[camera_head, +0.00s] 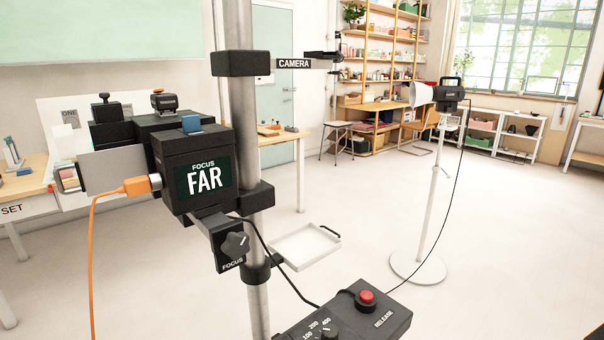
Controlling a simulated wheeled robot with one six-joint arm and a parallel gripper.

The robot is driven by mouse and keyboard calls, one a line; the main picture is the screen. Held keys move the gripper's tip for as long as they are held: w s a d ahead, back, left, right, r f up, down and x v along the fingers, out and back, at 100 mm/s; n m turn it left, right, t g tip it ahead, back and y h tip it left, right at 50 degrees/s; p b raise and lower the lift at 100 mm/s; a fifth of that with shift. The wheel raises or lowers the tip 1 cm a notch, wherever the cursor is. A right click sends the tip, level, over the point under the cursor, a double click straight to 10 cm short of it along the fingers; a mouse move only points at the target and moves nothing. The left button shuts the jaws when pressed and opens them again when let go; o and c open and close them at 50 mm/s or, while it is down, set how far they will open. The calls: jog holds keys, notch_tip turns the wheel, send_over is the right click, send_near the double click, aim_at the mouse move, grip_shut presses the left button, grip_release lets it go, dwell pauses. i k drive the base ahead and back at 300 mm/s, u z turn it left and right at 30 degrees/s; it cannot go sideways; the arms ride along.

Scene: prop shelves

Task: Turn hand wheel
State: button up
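A black knob (236,243) sits on a small black plate marked FOCUS, below the camera body on the stand. It is the only wheel-like part I make out on the camera, and its pointer direction is hard to read. The black camera body (195,165) is clamped to a grey upright pole (259,300), and its screen (204,178) reads FOCUS FAR. My gripper is not visible in this view.
A black control box (350,318) with a red RELEASE button (366,297) and a numbered dial (328,333) is at the bottom. An orange cable (94,240) hangs at left. A white tray (305,246) is behind the pole. A lamp stand (432,215) stands right; open floor surrounds it.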

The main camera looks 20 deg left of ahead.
aim_at(236, 244)
jog(key=z, duration=1.25)
jog(key=i, duration=0.55)
jog(key=u, duration=2.75)
